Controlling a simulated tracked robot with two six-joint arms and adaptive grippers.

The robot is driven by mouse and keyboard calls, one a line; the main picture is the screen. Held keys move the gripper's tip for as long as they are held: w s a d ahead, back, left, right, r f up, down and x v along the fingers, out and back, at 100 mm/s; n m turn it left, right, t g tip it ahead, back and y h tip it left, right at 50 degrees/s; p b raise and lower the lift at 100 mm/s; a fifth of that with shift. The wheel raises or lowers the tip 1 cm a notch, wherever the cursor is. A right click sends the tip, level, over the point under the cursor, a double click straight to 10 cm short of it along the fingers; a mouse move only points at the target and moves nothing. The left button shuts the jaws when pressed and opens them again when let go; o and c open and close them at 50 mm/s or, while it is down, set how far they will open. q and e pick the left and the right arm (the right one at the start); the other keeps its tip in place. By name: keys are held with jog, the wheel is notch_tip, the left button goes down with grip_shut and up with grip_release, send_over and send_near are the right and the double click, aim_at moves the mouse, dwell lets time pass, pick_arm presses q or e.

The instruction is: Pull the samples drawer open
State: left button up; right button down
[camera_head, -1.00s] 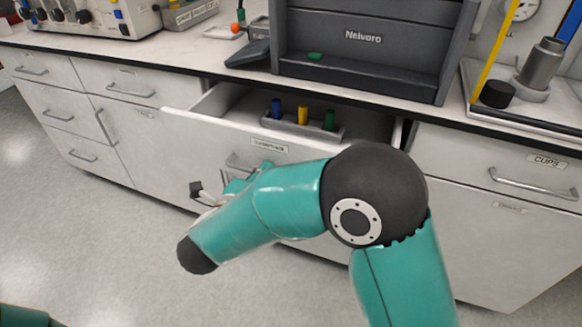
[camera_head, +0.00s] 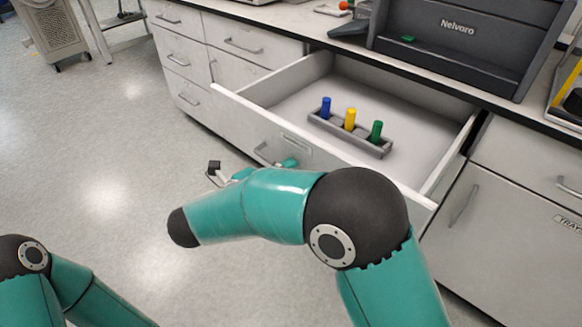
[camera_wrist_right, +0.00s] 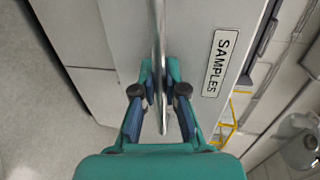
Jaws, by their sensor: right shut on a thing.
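The samples drawer (camera_head: 300,150) is pulled well out of the bench in the head view. Inside it, a grey rack (camera_head: 362,138) holds a blue, a yellow and a green capped vial upright. In the right wrist view the drawer front (camera_wrist_right: 196,45) carries the SAMPLES label (camera_wrist_right: 221,64). My right gripper (camera_wrist_right: 160,95) is shut on the drawer's bar handle (camera_wrist_right: 158,35), with one finger on each side. In the head view my right arm hides most of the gripper, and the handle (camera_head: 262,154) shows only in part. My left gripper is out of view; only part of that arm shows.
Open grey floor (camera_head: 110,150) lies in front and to the left.

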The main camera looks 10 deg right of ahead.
jog(key=shift+f, duration=0.25)
jog(key=c, duration=1.5)
grip_release()
jog(key=shift+r, duration=0.1)
